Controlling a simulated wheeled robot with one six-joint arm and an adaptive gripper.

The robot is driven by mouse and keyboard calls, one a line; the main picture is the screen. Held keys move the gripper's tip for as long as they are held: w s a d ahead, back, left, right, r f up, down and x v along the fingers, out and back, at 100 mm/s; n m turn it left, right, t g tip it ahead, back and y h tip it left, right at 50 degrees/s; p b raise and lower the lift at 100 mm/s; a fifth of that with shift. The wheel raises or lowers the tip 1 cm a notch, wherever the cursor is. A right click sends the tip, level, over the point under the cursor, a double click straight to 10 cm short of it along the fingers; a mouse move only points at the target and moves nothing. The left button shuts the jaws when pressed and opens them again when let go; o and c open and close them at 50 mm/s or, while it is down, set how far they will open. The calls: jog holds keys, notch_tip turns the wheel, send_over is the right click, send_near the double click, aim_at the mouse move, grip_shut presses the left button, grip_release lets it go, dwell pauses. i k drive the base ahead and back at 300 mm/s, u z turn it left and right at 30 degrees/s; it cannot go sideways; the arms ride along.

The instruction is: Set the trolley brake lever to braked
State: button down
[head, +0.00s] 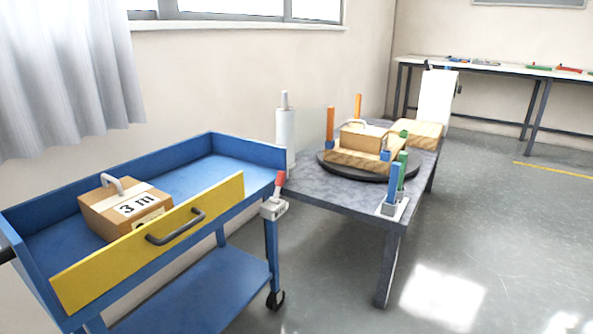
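The blue trolley (248,149) stands at the left, with a yellow front panel (100,272) that has a dark handle (176,228). A small lever with a red tip (280,179) rises from a light grey box (273,208) at the trolley's right front corner. It stands nearly upright with a slight lean to the right. The box's marking is too small to read. My gripper is not in view.
A grey table (350,198) stands close to the right, with a dark turntable (340,169), wooden blocks and coloured posts. Open floor (490,240) lies at the right.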

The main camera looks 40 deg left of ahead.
aim_at(280, 175)
jog(key=u, duration=0.7)
jog(key=i, duration=0.95)
jog(key=u, duration=1.15)
jog(key=i, duration=0.25)
jog(key=u, duration=0.3)
